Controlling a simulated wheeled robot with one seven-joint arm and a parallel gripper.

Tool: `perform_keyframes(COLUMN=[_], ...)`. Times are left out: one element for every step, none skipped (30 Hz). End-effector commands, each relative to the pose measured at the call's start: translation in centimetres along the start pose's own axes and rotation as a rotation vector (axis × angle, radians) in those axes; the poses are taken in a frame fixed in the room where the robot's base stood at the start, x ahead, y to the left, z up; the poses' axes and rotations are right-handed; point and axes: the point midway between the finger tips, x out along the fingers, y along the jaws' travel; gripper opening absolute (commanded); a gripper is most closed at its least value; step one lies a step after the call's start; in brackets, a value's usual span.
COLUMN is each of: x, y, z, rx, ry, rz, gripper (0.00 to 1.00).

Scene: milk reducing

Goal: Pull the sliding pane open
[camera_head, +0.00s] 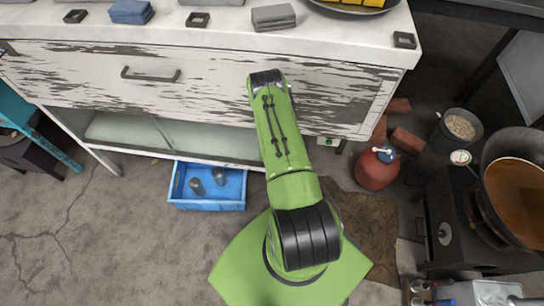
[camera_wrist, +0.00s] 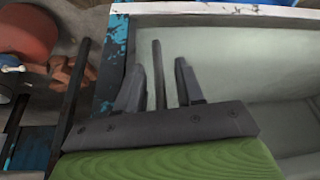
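The low cabinet's pale green panes show in the head view below the drawer front, one at the left (camera_head: 120,129) and one further right (camera_head: 215,143). In the wrist view a pale greenish pane (camera_wrist: 235,60) fills the right side. A thin dark upright bar (camera_wrist: 157,62), which looks like the pane's handle, stands near its left end. My gripper (camera_wrist: 160,80) is open, with one finger on each side of the bar. A small gap shows between the bar and each finger. In the head view the gripper is hidden beneath my arm and the cabinet.
A blue crate (camera_head: 207,204) with dark objects stands on the floor before the cabinet. A red gas cylinder (camera_head: 376,170) and bricks (camera_head: 407,142) are right of my arm. A dark handle (camera_head: 150,75) is on the drawer front above. A chipped blue-painted frame post (camera_wrist: 113,65) borders the pane.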

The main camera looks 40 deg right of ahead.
Motion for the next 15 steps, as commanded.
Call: perform_keyframes(x=[-0.05, -0.06, -0.07, -0.07, -0.08, -0.08, -0.08, -0.08, -0.09, -0.09, -0.09, -0.09, -0.09, -0.09, -0.1], y=[0.01, 0.01, 0.01, 0.01, 0.0, 0.0, 0.0, 0.0, 0.0, 0.0, 0.0, 0.0, -0.01, -0.01, -0.01], z=[-0.02, -0.02, -0.02, -0.02, -0.02, -0.02, -0.02, -0.02, -0.02, -0.02, -0.02, -0.02, -0.02, -0.02, -0.02], rx=[0.0, 0.0, 0.0, 0.0, 0.0, 0.0, 0.0, 0.0, 0.0, 0.0, 0.0, 0.0, 0.0, 0.0, 0.0], ry=[0.0, 0.0, 0.0, 0.0, 0.0, 0.0, 0.0, 0.0, 0.0, 0.0, 0.0, 0.0, 0.0, 0.0, 0.0], rz=[0.0, 0.0, 0.0, 0.0, 0.0, 0.0, 0.0, 0.0, 0.0, 0.0, 0.0, 0.0, 0.0, 0.0, 0.0], gripper=[0.37, 0.37, 0.35, 0.31, 0.26, 0.2, 0.16, 0.11, 0.05, 0.0, 0.0, 0.0, 0.0, 0.0, 0.0])
